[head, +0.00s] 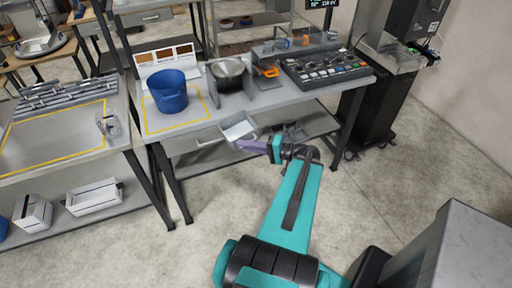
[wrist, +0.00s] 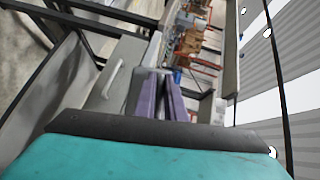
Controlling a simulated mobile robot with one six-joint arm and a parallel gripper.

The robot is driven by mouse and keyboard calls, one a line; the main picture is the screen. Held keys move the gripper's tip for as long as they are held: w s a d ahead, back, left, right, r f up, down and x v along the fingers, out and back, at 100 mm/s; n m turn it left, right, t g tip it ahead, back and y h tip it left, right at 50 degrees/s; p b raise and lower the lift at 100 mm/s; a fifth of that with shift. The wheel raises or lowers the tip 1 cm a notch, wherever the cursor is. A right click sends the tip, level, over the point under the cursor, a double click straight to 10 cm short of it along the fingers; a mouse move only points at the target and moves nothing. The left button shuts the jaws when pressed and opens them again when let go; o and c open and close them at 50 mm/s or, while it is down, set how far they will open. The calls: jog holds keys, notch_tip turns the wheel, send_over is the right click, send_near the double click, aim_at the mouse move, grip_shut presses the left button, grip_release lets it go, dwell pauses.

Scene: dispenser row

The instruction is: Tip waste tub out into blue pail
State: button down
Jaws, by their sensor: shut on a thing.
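The waste tub (head: 238,129) is a grey, open-topped box in the head view, in front of the workbench's front edge. Its pale inside shows from above. My gripper (head: 251,145), with purple fingers, is shut on the tub's near side. In the wrist view my gripper's fingers (wrist: 166,92) are close together at a grey wall, and most of the tub is hard to make out. The blue pail (head: 170,96) stands upright on the workbench inside a yellow outline, left of and beyond the tub. The pail's inside bottom is hidden.
A control panel (head: 325,68) sits farther right on the workbench (head: 205,118). A drawer handle shows in the wrist view (wrist: 112,78). A second table (head: 60,150) stands left; the floor in front is clear.

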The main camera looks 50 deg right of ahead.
jog(key=w+a+n+g+y+b, duration=0.2)
jog(key=w+a+y+b, duration=0.15)
jog(key=w+a, duration=0.7)
jog(key=w+a+n+g+y+b, duration=0.2)
jog(key=w+a+n+y+b, duration=0.3)
jog(key=a, duration=1)
jog(key=w+a+g+y+b, duration=0.1)
jog(key=w+a+g+b, duration=0.15)
jog(key=w+a, duration=0.8)
jog(key=w+d+r+m+t+h+b, duration=0.1)
jog(key=w+d+r+b, duration=0.1)
jog(key=d+r, duration=0.4)
jog(key=w+d+r+m+t+b, duration=0.1)
jog(key=w+d+r+b, duration=0.2)
jog(key=d+r, duration=0.4)
jog(key=w+d+r+m+t+h+b, duration=0.1)
jog(key=d+r, duration=0.6)
jog(key=d, duration=0.9)
jog(key=shift+w+d+m+t+h+b, duration=0.2)
jog(key=shift+w+m+t+h+b, duration=0.15)
jog(key=shift+w+t+b, duration=0.45)
jog(key=w+d+r+m+t+h+p, duration=0.1)
jog(key=d+m+t+h+p, duration=0.4)
jog(key=m, duration=1)
jog(key=d+r+m+t+h+p, duration=0.2)
jog(key=d+m+t+h+p, duration=0.4)
jog(key=m, duration=1)
jog(key=shift+w+d+r+h+p, duration=0.4)
jog(key=shift+d+h+p, duration=0.9)
jog(key=shift+p, duration=0.65)
